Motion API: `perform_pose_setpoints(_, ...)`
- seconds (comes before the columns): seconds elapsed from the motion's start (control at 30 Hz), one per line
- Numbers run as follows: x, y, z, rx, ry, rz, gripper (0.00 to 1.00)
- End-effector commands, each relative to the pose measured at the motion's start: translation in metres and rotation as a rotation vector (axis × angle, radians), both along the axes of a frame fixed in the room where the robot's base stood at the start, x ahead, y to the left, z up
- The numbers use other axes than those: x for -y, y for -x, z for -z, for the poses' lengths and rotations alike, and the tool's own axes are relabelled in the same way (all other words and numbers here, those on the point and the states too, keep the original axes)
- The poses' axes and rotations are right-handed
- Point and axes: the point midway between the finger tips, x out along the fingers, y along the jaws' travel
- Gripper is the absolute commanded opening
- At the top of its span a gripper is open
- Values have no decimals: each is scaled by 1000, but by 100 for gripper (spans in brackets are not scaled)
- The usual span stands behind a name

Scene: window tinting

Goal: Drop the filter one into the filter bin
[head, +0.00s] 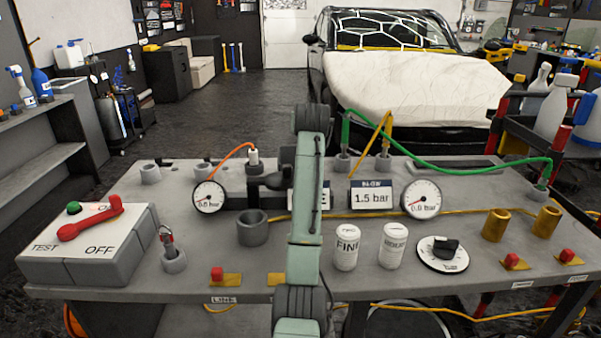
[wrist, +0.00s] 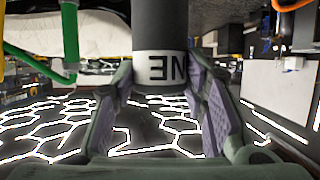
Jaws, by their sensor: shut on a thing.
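My gripper (wrist: 162,80) is shut on filter one (wrist: 158,35) in the wrist view. The filter is a dark cylinder with a white band, and the letters "NE" show upside down on it. Both fingers press its sides, and its far end runs out of the frame. In the head view my arm crosses the bench from the front, and it hides most of the gripper and the filter. No container in view carries a readable filter bin label. An open grey cup (head: 252,230) stands on the bench left of my arm, and I cannot tell its use.
A control box (head: 85,245) with a red lever sits at left. A green hose (head: 455,160) arches at right. A covered car stands behind.

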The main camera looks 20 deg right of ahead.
Motion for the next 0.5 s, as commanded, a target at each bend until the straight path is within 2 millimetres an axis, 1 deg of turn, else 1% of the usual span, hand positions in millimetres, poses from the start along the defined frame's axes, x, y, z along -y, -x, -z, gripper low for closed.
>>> perform_pose_setpoints(0.27,0,0,1,1,0,0,11)
perform_pose_setpoints(0.3,0,0,1,1,0,0,40)
perform_pose_setpoints(0.5,0,0,1,1,0,0,54)
